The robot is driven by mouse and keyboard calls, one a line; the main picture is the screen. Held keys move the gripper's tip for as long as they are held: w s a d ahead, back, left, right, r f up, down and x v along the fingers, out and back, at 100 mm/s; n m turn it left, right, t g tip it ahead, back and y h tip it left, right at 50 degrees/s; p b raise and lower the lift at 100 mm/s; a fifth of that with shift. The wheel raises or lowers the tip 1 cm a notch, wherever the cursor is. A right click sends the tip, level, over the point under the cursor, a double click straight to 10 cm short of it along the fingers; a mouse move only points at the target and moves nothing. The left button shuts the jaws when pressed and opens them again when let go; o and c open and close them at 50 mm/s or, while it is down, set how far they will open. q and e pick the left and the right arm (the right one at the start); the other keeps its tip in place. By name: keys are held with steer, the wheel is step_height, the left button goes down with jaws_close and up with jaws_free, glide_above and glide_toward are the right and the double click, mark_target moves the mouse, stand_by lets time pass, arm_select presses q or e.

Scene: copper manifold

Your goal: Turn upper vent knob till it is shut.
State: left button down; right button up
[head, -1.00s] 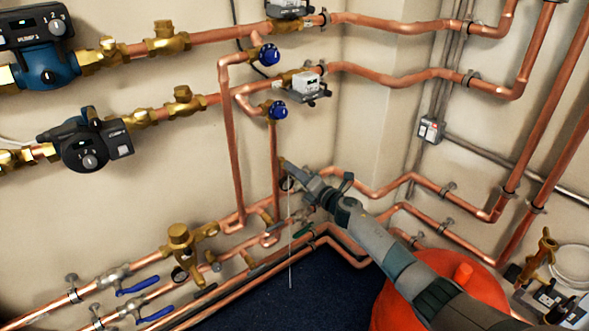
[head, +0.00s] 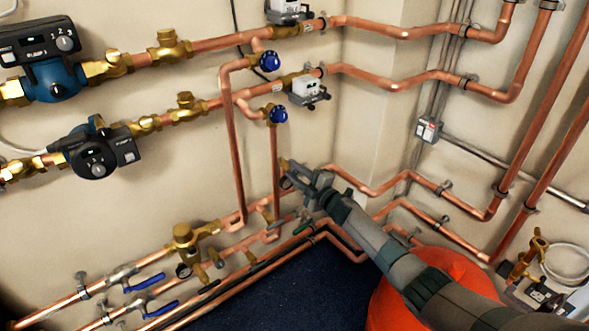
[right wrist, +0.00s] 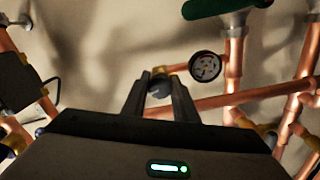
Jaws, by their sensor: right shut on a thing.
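The dark, rounded vent knob (right wrist: 160,86) sits on a short brass fitting between my right gripper's fingers (right wrist: 160,88) in the right wrist view. The fingers are shut on it from both sides and hide part of it. I cannot read from its face how far it is turned. In the head view my right gripper (head: 291,176) reaches in from the lower right to the vertical copper pipe near the wall corner. There the gripper covers the knob. My left gripper is not in view.
A round gauge (right wrist: 205,66) stands close to the right of the fingers, with a green handle (right wrist: 222,6) above it. Copper pipes run around the corner. Two blue knobs (head: 270,61) (head: 278,114) are higher up. A red vessel (head: 392,301) stands below my arm.

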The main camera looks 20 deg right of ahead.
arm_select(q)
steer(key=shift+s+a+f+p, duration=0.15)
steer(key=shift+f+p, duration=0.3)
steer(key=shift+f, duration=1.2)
arm_select(e)
steer(key=shift+f+m, duration=0.1)
steer(key=shift+m, duration=1.5)
steer(key=o, duration=1.1)
steer(key=shift+c, duration=0.2)
steer(key=shift+s, duration=0.1)
